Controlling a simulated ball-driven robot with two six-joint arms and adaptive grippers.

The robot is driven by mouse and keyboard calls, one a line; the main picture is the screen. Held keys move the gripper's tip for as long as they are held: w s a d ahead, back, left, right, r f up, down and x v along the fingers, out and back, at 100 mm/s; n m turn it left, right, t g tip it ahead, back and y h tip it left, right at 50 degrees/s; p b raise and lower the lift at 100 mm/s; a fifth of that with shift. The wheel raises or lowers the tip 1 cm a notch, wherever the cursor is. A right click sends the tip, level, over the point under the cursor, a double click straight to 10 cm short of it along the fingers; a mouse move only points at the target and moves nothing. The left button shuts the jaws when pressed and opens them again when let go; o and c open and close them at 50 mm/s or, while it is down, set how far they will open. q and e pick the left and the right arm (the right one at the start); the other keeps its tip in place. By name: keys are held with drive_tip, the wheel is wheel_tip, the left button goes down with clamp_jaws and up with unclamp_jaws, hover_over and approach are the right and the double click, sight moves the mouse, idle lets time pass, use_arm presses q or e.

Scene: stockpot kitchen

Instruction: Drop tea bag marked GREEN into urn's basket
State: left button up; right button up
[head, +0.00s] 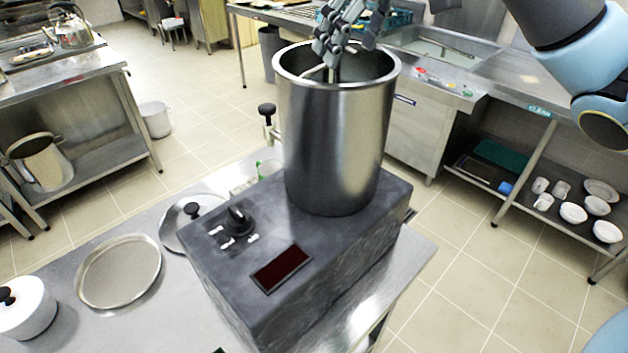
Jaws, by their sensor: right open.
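The urn (336,140) is a tall, open steel pot on a dark grey base with a black knob and a dark red panel. My right gripper (333,60) is over the urn's mouth, and its open fingers dip just below the rim line. A thin pale edge or strip shows inside the mouth beside the fingers; I cannot tell whether it belongs to the basket. No tea bag marked GREEN can be made out. A small white and green item (268,168) lies behind the base, partly hidden by the urn, and its marking is unreadable. My left gripper is out of view.
A round tray (119,272), a lid (188,222) and a white lidded pot (26,307) are on the steel table left of the base. A black-knobbed tap (268,115) stands close to the urn's left side.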

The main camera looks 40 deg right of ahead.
drive_tip(key=v, duration=0.7)
drive_tip(key=shift+r, duration=0.15)
drive_tip(key=shift+s, duration=0.15)
